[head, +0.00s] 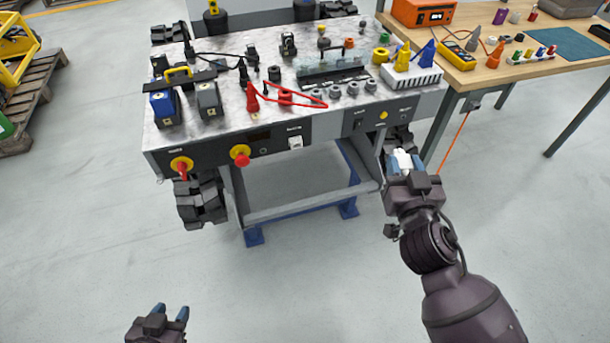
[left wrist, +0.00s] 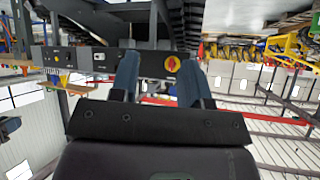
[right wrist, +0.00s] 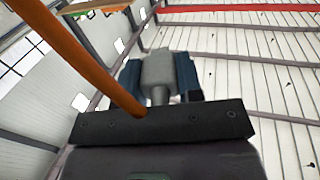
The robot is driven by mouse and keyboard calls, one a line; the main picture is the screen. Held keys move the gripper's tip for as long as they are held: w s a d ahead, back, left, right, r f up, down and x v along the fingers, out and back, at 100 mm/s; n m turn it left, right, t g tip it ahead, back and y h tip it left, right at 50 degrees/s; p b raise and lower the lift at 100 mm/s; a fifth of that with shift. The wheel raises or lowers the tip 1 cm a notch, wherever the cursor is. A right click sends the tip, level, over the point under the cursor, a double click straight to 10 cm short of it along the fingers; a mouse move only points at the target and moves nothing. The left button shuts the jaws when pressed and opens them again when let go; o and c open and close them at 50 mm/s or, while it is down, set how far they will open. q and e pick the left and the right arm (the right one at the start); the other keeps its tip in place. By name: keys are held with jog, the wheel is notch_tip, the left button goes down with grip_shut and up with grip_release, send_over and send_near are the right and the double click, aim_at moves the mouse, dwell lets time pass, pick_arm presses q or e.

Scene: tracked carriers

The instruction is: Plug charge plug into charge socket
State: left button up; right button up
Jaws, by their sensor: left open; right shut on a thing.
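My right gripper (head: 404,163) is shut on a pale plug (head: 403,159), in front of the carrier's right end in the head view. In the right wrist view the plug (right wrist: 158,72) is light grey and sits between the blue fingertips. My left gripper (head: 171,312) is open and empty, low at the front left over the floor. In the left wrist view nothing lies between its fingers (left wrist: 158,78). The carrier's front panel (head: 330,129) bears a small white square fitting (head: 295,142). I cannot tell whether this is the charge socket.
The panel also has a yellow-and-red knob (head: 181,166) and a red button (head: 241,157). The carrier top (head: 225,133) is crowded with parts. A wooden bench (head: 475,76) stands at the right, and an orange cable (head: 456,137) hangs below it. The floor in front is clear.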

pick_arm(q)
notch_tip(320, 180, down, 7)
jog(key=b, duration=0.8)
jog(key=shift+w+a+m+g, duration=0.15)
jog(key=shift+a+m+g, duration=0.05)
jog(key=shift+m+g, duration=0.2)
pick_arm(e)
jog(key=w+a+f+n+y, duration=0.1)
jog(key=w+a+f+y, duration=0.1)
jog(key=w+a+f, duration=0.4)
jog(key=w+a+f+n+y, duration=0.2)
jog(key=w+a+f, duration=0.5)
jog(key=a+f, duration=0.4)
notch_tip(320, 180, down, 2)
jog(key=shift+w+a+f+g+y, duration=0.25)
jog(key=shift+g+y, duration=0.15)
jog(key=shift+y, duration=0.1)
pick_arm(q)
jog(key=shift+f, duration=0.2)
jog(key=shift+w+d+b, duration=0.25)
jog(key=shift+w+b, duration=0.05)
jog(key=shift+b, duration=0.45)
pick_arm(e)
jog(key=shift+x, duration=2.9)
pick_arm(q)
jog(key=shift+s+a+f, duration=0.15)
jog(key=shift+s, duration=0.25)
jog(key=shift+w+r, duration=0.2)
jog(key=shift+w, duration=0.2)
